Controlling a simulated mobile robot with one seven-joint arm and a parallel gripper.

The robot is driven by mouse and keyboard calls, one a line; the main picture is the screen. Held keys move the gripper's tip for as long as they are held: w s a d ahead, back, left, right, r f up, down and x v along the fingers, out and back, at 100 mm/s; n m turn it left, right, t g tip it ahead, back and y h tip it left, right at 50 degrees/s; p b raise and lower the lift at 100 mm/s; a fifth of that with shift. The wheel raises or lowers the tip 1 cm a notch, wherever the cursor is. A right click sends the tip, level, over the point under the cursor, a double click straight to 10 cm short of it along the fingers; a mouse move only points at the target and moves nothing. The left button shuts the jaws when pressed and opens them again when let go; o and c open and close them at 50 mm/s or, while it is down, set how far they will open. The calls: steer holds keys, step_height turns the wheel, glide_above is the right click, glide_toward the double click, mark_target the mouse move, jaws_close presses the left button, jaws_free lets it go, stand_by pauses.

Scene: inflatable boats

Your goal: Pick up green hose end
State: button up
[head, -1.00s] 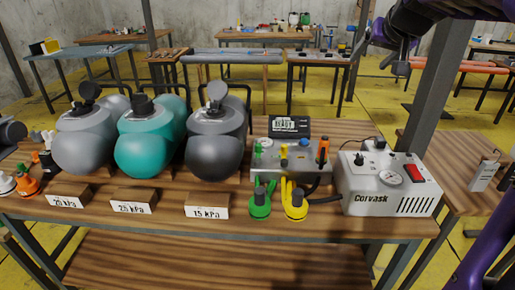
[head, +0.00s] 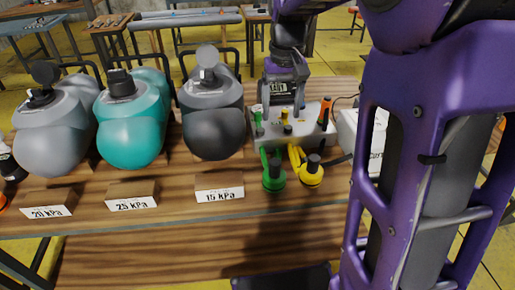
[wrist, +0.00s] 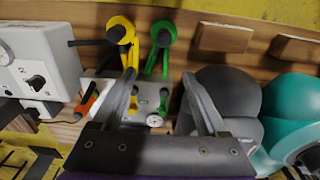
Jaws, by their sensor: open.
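The green hose end (head: 273,175) lies at the front of the workbench, left of the yellow hose end (head: 311,172). It is round with a dark upright stub, and a green hose runs back from it toward the grey manifold box (head: 285,133). In the wrist view the green hose end (wrist: 163,34) is beyond my fingertips, and the yellow hose end (wrist: 120,31) is left of it. My gripper (wrist: 160,78) is open and empty, its fingers spread over the manifold area. In the head view my gripper (head: 284,97) is above and behind the hose ends.
Grey, teal and dark inflatable boat pieces stand left, behind kPa blocks, such as the 15 kPa block (head: 219,193). The white pump box (wrist: 38,67) is beside the manifold, partly behind my arm in the head view. The manifold has upright valves and an orange knob.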

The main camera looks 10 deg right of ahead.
mark_target(275, 161)
steer(key=shift+g, duration=0.3)
steer(key=f+b, duration=0.1)
steer(key=f, duration=0.5)
steer(key=f+b, duration=0.1)
steer(key=f, duration=0.5)
steer(key=a+f+b, duration=0.1)
steer(key=f, duration=0.5)
steer(key=shift+s+f+b, duration=0.15)
steer(key=shift+s+b, duration=0.2)
jaws_close()
